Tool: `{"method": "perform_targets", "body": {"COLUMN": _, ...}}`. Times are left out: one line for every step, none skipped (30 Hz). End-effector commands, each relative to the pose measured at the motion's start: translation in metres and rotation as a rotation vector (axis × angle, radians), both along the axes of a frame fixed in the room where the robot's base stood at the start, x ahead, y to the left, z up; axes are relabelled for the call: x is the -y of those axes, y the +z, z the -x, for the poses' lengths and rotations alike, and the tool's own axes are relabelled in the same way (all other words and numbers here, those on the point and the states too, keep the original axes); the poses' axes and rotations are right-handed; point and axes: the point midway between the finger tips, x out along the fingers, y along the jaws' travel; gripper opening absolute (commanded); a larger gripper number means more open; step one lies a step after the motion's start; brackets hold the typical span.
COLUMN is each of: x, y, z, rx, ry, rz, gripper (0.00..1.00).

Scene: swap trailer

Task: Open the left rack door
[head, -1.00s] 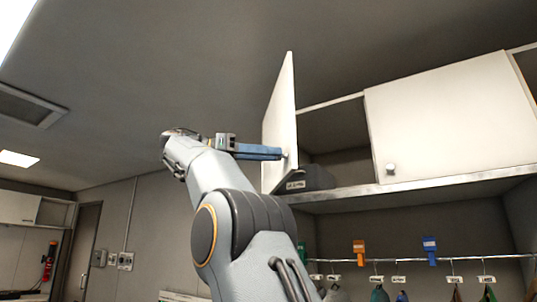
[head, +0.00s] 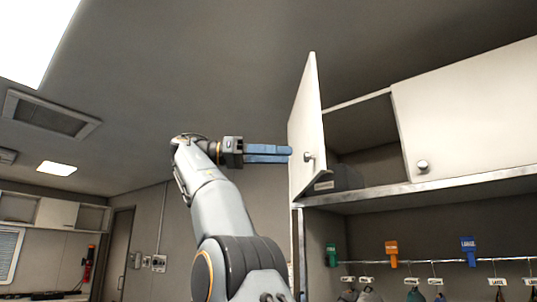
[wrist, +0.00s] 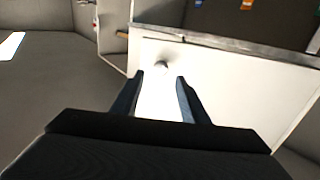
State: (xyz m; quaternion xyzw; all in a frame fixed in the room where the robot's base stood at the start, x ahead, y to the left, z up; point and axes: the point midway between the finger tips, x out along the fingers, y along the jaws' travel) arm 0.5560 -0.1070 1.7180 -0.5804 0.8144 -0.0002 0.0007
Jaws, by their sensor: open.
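The left rack door (head: 308,120) is a white panel. It stands swung open, seen at a steep angle in the head view, with the dark compartment showing to its right. Its round knob (head: 308,157) is on the lower part of the door. My gripper (head: 290,153) is at the left of the knob, with a small gap between. In the wrist view the white door (wrist: 235,88) fills the right and middle. The knob (wrist: 161,66) shows just beyond and between the blue fingertips (wrist: 159,77), which are apart and empty.
A second white door (head: 470,110) with a knob is closed on the right. A dark box (head: 345,178) sits inside the open compartment. Below the shelf edge (head: 430,187) a rail holds tagged hangers. The space left of my arm is clear.

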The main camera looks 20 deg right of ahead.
Motion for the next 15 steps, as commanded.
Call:
{"method": "perform_targets", "body": {"x": -0.005, "y": 0.0, "z": -0.002, "rx": 0.0, "ry": 0.0, "rz": 0.0, "gripper": 0.4}}
{"method": "perform_targets", "body": {"x": -0.007, "y": 0.001, "z": -0.003, "rx": -0.001, "ry": 0.0, "rz": 0.001, "gripper": 0.4}}
{"method": "perform_targets", "body": {"x": -0.01, "y": 0.002, "z": -0.004, "rx": -0.001, "ry": 0.0, "rz": 0.001, "gripper": 0.4}}
{"method": "perform_targets", "body": {"x": -0.012, "y": 0.003, "z": -0.005, "rx": 0.0, "ry": 0.001, "rz": 0.0, "gripper": 0.4}}
{"method": "perform_targets", "body": {"x": -0.014, "y": 0.002, "z": -0.006, "rx": -0.001, "ry": 0.001, "rz": 0.001, "gripper": 0.4}}
{"method": "perform_targets", "body": {"x": -0.017, "y": 0.002, "z": -0.007, "rx": -0.003, "ry": 0.001, "rz": 0.001, "gripper": 0.4}}
{"method": "perform_targets", "body": {"x": -0.019, "y": 0.002, "z": -0.007, "rx": -0.003, "ry": 0.001, "rz": 0.001, "gripper": 0.4}}
{"method": "perform_targets", "body": {"x": -0.02, "y": 0.002, "z": -0.007, "rx": -0.003, "ry": 0.0, "rz": 0.001, "gripper": 0.4}}
{"method": "perform_targets", "body": {"x": -0.022, "y": 0.001, "z": -0.008, "rx": -0.003, "ry": 0.0, "rz": 0.001, "gripper": 0.4}}
{"method": "perform_targets", "body": {"x": -0.023, "y": 0.001, "z": -0.008, "rx": -0.002, "ry": 0.0, "rz": 0.0, "gripper": 0.4}}
{"method": "perform_targets", "body": {"x": -0.024, "y": 0.001, "z": -0.008, "rx": -0.001, "ry": 0.0, "rz": 0.001, "gripper": 0.4}}
{"method": "perform_targets", "body": {"x": -0.025, "y": 0.001, "z": -0.008, "rx": -0.001, "ry": 0.0, "rz": 0.001, "gripper": 0.4}}
{"method": "perform_targets", "body": {"x": -0.025, "y": 0.0, "z": -0.008, "rx": -0.001, "ry": 0.0, "rz": 0.001, "gripper": 0.4}}
{"method": "perform_targets", "body": {"x": -0.026, "y": 0.0, "z": -0.008, "rx": -0.001, "ry": 0.0, "rz": 0.0, "gripper": 0.4}}
{"method": "perform_targets", "body": {"x": -0.026, "y": 0.0, "z": -0.009, "rx": -0.001, "ry": 0.0, "rz": 0.001, "gripper": 0.4}}
